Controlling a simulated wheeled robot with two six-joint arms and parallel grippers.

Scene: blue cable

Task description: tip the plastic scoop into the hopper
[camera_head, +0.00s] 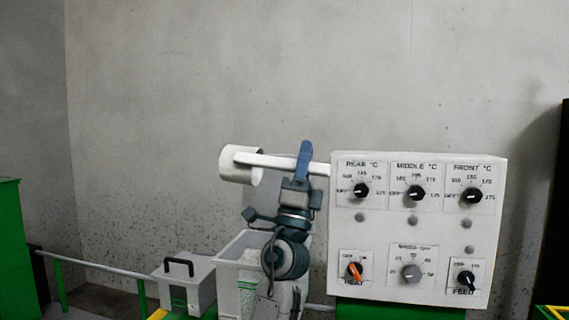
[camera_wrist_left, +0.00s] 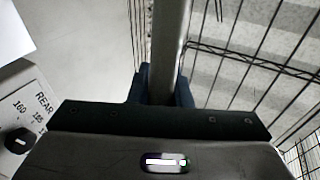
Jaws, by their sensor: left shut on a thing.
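The white plastic scoop (camera_head: 228,164) is held up in the air left of the control panel, its long white handle running right from its round cup. The cup looks tipped on its side; I cannot tell which way its mouth faces or what is in it. My left gripper (camera_head: 303,160) is shut on the handle. In the left wrist view the handle (camera_wrist_left: 168,45) runs between the blue fingers (camera_wrist_left: 160,88). A pale open-topped container (camera_head: 229,262), apparently the hopper, stands below the scoop, partly hidden by my left arm. My right gripper is out of view.
The control panel (camera_head: 400,275) with several knobs stands close right of my gripper, near the handle's end. A grey box (camera_head: 190,291) with a black handle stands at lower left, by a rail (camera_head: 100,268). Dark wire mesh (camera_wrist_left: 250,65) shows in the wrist view.

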